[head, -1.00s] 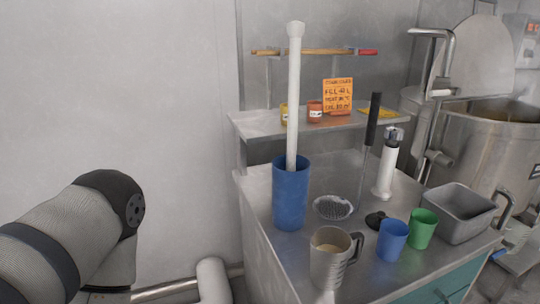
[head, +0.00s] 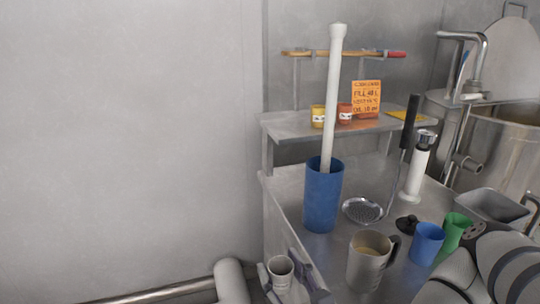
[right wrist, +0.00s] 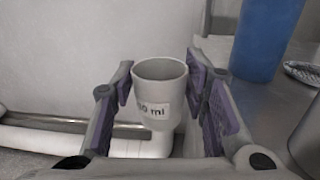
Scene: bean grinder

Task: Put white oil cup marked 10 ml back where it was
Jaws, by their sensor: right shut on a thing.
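The white oil cup (head: 281,268) is held upright between the fingers of my right gripper (head: 284,280), near the front left edge of the steel counter. In the right wrist view the cup (right wrist: 160,84) sits between the purple-padded fingers of the gripper (right wrist: 160,100). Its label shows "0 ml", with the left part hidden by the cup's curve or finger. I see no surface directly under the cup; wall and pipe show behind it. My left gripper is not in view.
The counter (head: 297,205) bears a blue container (head: 323,205) with a white rod, a steel jug (head: 367,265), a blue cup (head: 426,243), a green cup (head: 452,230) and a strainer (head: 362,210). A shelf (head: 290,127) with small jars and an orange note (head: 366,98) stands behind.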

